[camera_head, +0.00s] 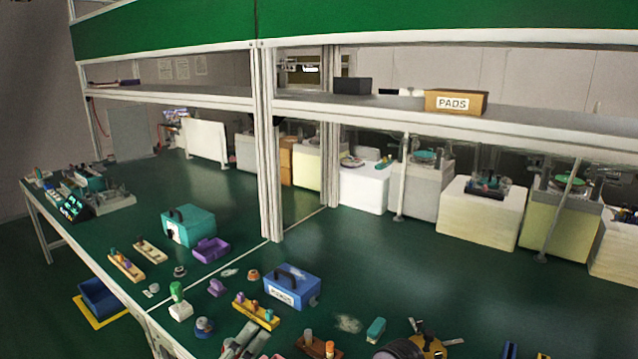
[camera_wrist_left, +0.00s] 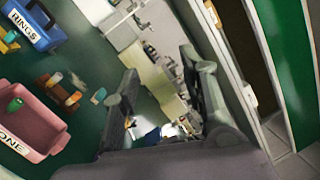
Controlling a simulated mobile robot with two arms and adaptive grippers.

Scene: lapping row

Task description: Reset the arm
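My left gripper (camera_head: 246,339) is at the bottom edge of the head view, over the near table, with only its front part showing. In the left wrist view my left gripper (camera_wrist_left: 164,85) has its two grey fingers apart, with nothing held between them. A blue RINGS box (camera_head: 292,286) stands beyond it on the green table; it also shows in the left wrist view (camera_wrist_left: 40,38). A pink bin (camera_wrist_left: 30,125), its label partly cut off, is at the left of that view.
The green table holds a teal box (camera_head: 189,225), a purple tray (camera_head: 211,250), yellow peg racks (camera_head: 256,313) and a green-topped stand (camera_head: 179,301). A post (camera_head: 269,150) carries the shelf with a PADS box (camera_head: 455,102). The table's right side has free room.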

